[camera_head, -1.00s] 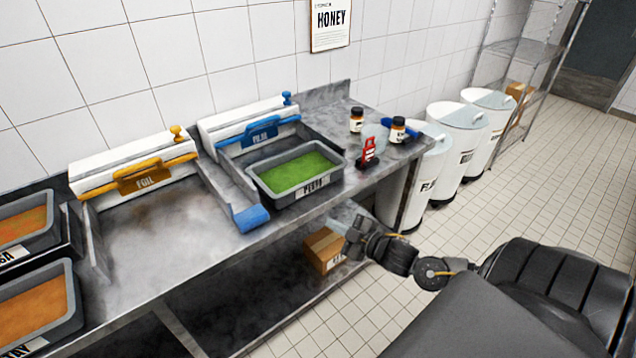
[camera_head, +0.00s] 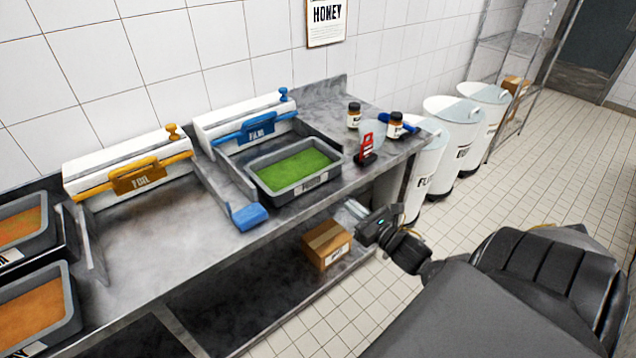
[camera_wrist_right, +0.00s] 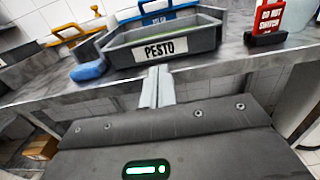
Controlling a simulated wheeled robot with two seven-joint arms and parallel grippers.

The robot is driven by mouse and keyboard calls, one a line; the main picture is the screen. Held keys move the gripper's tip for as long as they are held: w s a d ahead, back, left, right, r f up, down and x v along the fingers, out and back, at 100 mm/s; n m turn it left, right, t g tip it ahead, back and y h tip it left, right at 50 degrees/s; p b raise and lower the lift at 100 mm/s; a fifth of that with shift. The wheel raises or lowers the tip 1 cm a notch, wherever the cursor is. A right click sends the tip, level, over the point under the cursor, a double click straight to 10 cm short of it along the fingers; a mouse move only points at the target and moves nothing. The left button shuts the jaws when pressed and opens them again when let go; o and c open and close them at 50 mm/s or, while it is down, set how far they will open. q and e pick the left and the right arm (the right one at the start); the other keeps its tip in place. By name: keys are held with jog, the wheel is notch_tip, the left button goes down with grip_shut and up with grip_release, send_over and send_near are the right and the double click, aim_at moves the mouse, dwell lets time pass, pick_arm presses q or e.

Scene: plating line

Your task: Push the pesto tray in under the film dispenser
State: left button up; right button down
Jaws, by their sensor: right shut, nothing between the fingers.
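The pesto tray (camera_head: 318,184), grey with green pesto inside, sits on the steel counter in front of the film dispenser (camera_head: 240,119), a white box with a blue handle bar. In the right wrist view the tray's labelled front wall (camera_wrist_right: 190,45) faces me. My right gripper (camera_head: 354,208) is shut and empty, in front of the counter edge and apart from the tray. In the right wrist view its closed fingers (camera_wrist_right: 157,88) point at the counter edge just below the tray's label. My left gripper is not in view.
A blue block (camera_head: 249,216) lies at the tray's left front. A red sign (camera_head: 366,149) and jars (camera_head: 394,125) stand to its right. The foil dispenser (camera_head: 128,170) is further left. A cardboard box (camera_head: 326,244) sits on the shelf below.

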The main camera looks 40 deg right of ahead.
jog(key=p, duration=0.3)
send_near(313, 177)
jog(key=w, duration=0.5)
jog(key=shift+r, duration=0.3)
jog(key=shift+w+f+p, duration=0.15)
jog(key=shift+w+p, duration=0.15)
jog(key=shift+w, duration=0.65)
